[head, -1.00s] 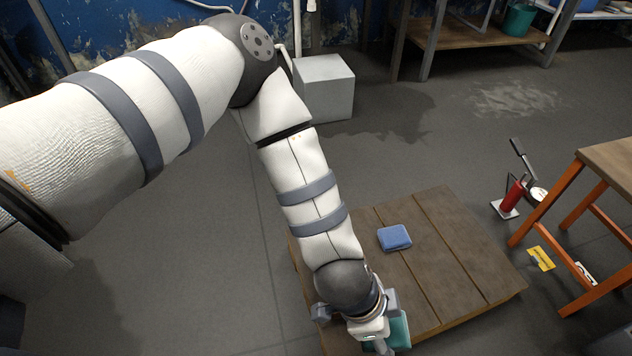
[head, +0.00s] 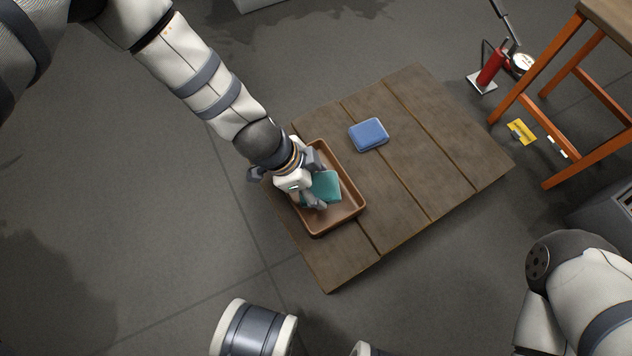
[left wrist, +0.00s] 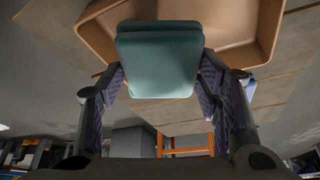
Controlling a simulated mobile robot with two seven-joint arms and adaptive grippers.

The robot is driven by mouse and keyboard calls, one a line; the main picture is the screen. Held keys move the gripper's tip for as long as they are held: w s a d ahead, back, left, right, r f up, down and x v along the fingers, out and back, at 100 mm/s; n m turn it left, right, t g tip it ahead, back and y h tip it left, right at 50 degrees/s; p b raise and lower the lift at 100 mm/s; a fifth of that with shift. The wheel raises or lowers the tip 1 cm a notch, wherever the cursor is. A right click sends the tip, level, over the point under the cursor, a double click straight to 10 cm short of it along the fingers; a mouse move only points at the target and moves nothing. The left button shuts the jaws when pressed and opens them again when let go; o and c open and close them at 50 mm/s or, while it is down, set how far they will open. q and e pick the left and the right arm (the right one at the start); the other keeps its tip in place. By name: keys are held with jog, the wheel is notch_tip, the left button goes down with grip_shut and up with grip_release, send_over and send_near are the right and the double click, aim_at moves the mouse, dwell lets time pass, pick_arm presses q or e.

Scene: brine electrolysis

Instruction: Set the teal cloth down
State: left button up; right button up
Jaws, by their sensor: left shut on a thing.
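The teal cloth (head: 327,186) is a folded square pad. My left gripper (head: 318,183) is shut on it, one finger on each side. The left wrist view also shows the cloth (left wrist: 160,62) between the two fingers (left wrist: 160,82). The cloth is at a shallow brown tray (head: 350,213), inside its outline in the head view. I cannot tell whether the cloth touches the tray floor. The tray (left wrist: 262,25) shows behind the cloth in the left wrist view. My right gripper is out of view; only part of that arm shows at the lower right.
The tray sits on a low wooden platform (head: 420,150), near its left edge. A folded blue cloth (head: 369,134) lies on the planks beyond it. The right part of the platform is clear. An orange-legged table (head: 560,110) and a red cylinder (head: 491,67) stand at the right.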

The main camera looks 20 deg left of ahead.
aim_at(315, 180)
pick_arm(q)
jog(key=w+f, duration=0.1)
jog(key=w+f+b, duration=0.1)
jog(key=shift+a+f, duration=0.3)
jog(key=shift+a, duration=0.1)
jog(key=f, duration=0.1)
jog(key=f+b, duration=0.2)
jog(key=shift+w+a+f, duration=0.1)
jog(key=shift+w+f, duration=0.15)
jog(key=shift+f, duration=0.15)
jog(key=shift+r, duration=0.2)
jog(key=shift+f, duration=0.1)
jog(key=o, duration=0.7)
jog(key=shift+f, duration=0.1)
jog(key=o, duration=0.4)
